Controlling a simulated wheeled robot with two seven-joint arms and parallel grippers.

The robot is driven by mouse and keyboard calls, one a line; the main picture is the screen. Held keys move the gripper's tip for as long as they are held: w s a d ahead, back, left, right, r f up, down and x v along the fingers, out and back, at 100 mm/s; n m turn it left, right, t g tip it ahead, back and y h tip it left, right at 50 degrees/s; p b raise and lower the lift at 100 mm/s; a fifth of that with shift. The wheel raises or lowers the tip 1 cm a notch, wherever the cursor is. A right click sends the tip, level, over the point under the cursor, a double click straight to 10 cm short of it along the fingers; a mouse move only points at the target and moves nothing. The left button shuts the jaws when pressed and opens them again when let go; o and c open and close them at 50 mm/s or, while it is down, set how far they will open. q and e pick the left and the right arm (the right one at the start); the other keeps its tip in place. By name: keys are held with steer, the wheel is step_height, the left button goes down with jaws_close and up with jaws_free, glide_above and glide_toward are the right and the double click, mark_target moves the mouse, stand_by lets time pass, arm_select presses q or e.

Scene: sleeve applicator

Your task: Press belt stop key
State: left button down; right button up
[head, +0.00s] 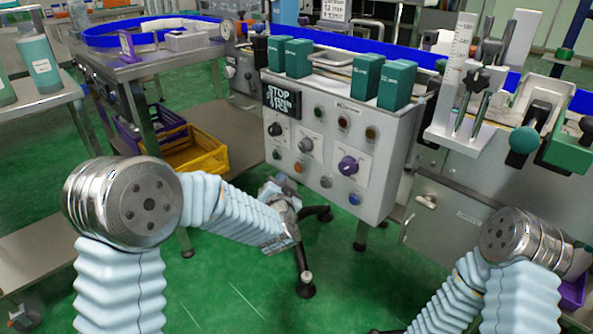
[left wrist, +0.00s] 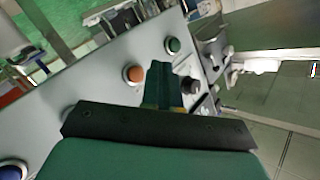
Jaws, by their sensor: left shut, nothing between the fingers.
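The grey control panel (head: 330,150) carries a dark display (head: 282,100) whose top line reads STOP. Its lowest row has a green button (head: 276,155), an orange button (head: 298,167), a grey button (head: 326,182) and a blue button (head: 354,198). I cannot read which key is the belt stop. My left gripper (head: 277,187) is shut and empty, just below the panel's lower left part. In the left wrist view, its fingertips (left wrist: 161,68) appear between the orange button (left wrist: 133,73) and a black knob (left wrist: 190,86), with the green button (left wrist: 173,45) just beyond. Contact is not visible. My right gripper is out of view.
Green boxes (head: 397,84) stand on top of the panel. A yellow crate (head: 195,152) lies on a shelf to the left. A black-footed stand (head: 305,286) is below the gripper.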

arm_select(q)
steer(key=shift+s+a, duration=0.9)
steer(key=shift+s, duration=0.2)
steer(key=s+f+n+g+h+p, duration=0.1)
steer(key=s+f+g+h, duration=0.2)
steer(key=f, duration=0.7)
steer(key=s+f+n+g, duration=0.1)
steer(key=s+f+g, duration=0.35)
steer(key=f, duration=0.55)
steer(key=s+f+n+g+h, duration=0.1)
steer(key=s+f+n+g, duration=0.1)
steer(key=s+f, duration=0.2)
steer(key=s+f+n+g+h+p, duration=0.1)
steer(key=s+f+n+g, duration=0.1)
steer(key=s, duration=0.9)
steer(key=s+f+n+g+h, duration=0.1)
steer(key=s+f+n+g, duration=0.1)
steer(key=s+f+g, duration=0.2)
steer(key=s+f, duration=0.3)
steer(key=s, duration=0.1)
steer(key=shift+d, duration=0.2)
